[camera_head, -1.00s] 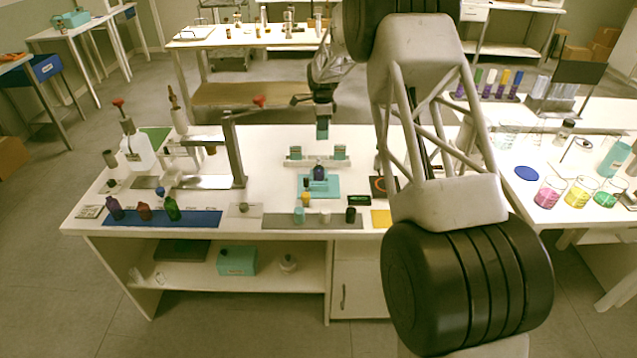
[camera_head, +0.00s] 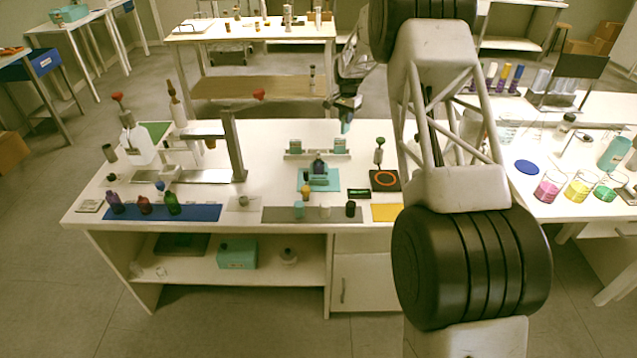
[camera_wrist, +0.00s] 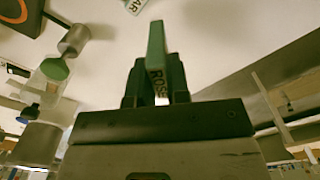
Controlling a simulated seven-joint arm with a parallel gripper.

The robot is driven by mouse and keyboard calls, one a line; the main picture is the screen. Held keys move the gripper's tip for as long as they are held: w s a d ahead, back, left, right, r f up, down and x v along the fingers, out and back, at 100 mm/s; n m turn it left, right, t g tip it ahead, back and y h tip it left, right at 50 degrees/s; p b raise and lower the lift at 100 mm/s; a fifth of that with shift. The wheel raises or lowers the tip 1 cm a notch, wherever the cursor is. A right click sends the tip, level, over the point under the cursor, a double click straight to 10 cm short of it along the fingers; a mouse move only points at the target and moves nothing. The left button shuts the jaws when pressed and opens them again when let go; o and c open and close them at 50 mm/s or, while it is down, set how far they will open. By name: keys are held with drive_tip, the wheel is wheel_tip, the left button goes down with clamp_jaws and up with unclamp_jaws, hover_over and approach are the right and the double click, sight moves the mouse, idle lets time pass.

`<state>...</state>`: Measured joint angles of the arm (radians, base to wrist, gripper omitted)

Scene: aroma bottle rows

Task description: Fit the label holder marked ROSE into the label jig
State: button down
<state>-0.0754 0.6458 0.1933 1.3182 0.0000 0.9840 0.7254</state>
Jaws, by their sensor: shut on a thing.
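My gripper (camera_head: 346,108) is shut on a teal label holder (camera_head: 345,127), held above the back of the bench. In the wrist view the holder (camera_wrist: 156,48) stands up between the fingertips (camera_wrist: 156,85), and ROSE reads along its side.
A white rack (camera_head: 316,156) with two teal holders stands behind the fixture. A black square with an orange ring (camera_head: 386,180) and a green-capped stand (camera_head: 379,152) are to its right. Small bottles stand on a grey strip (camera_head: 278,214) in front. A metal post (camera_head: 234,145) rises left.

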drive_tip(key=shift+w+d+f+n, duration=0.9)
drive_tip(key=shift+w+d+n, duration=0.3)
drive_tip(key=shift+d+n, duration=2.65)
drive_tip(key=s+a+r+m, duration=0.2)
drive_tip(key=s+a+m, duration=0.7)
drive_tip(key=s, duration=0.2)
drive_tip(key=s+a+r+m, duration=0.2)
drive_tip(key=s+a+m, duration=0.7)
drive_tip(key=s, duration=0.2)
drive_tip(key=shift+s+r, duration=0.3)
drive_tip(key=shift+s, duration=0.1)
drive_tip(key=shift+f, duration=3.1)
drive_tip(key=shift+f, duration=0.1)
